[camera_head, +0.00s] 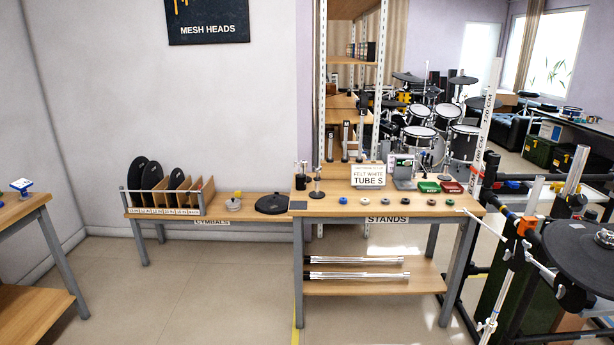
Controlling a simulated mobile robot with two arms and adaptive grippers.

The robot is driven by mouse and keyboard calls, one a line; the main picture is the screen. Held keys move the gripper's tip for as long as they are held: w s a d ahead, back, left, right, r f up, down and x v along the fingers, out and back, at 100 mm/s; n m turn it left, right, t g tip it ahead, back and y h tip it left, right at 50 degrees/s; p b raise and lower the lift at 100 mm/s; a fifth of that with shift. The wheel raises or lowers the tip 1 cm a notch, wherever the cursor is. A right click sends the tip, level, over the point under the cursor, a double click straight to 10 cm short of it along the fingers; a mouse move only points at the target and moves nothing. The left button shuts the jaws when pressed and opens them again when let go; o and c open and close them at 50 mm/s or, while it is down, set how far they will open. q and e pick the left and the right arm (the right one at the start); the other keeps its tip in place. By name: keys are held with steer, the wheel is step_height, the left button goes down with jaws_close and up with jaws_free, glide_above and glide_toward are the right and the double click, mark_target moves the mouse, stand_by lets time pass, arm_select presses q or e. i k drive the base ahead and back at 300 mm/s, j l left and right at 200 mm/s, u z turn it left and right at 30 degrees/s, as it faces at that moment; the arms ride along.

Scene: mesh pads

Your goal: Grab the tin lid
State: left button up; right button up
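A small round grey-white object (232,205), possibly a tin, sits on the low bench labelled CYMBALS (207,215). A small yellow piece (237,194) shows on or just behind its top. It is too small to tell whether a separate tin lid is there. Neither of my grippers is in view.
A black disc (271,204) lies right of it, and a wooden rack of black discs (175,190) stands left. The taller STANDS table (330,208) adjoins on the right. A drum rack with a black pad (585,250) fills the right foreground. Floor before the bench is clear.

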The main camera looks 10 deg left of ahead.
mark_target(232, 202)
steer(key=i+j+u, duration=0.35)
steer(key=i, duration=0.25)
steer(key=i+j+u, duration=0.3)
steer(key=i, duration=0.3)
steer(key=i+u, duration=0.35)
steer(key=i, duration=0.25)
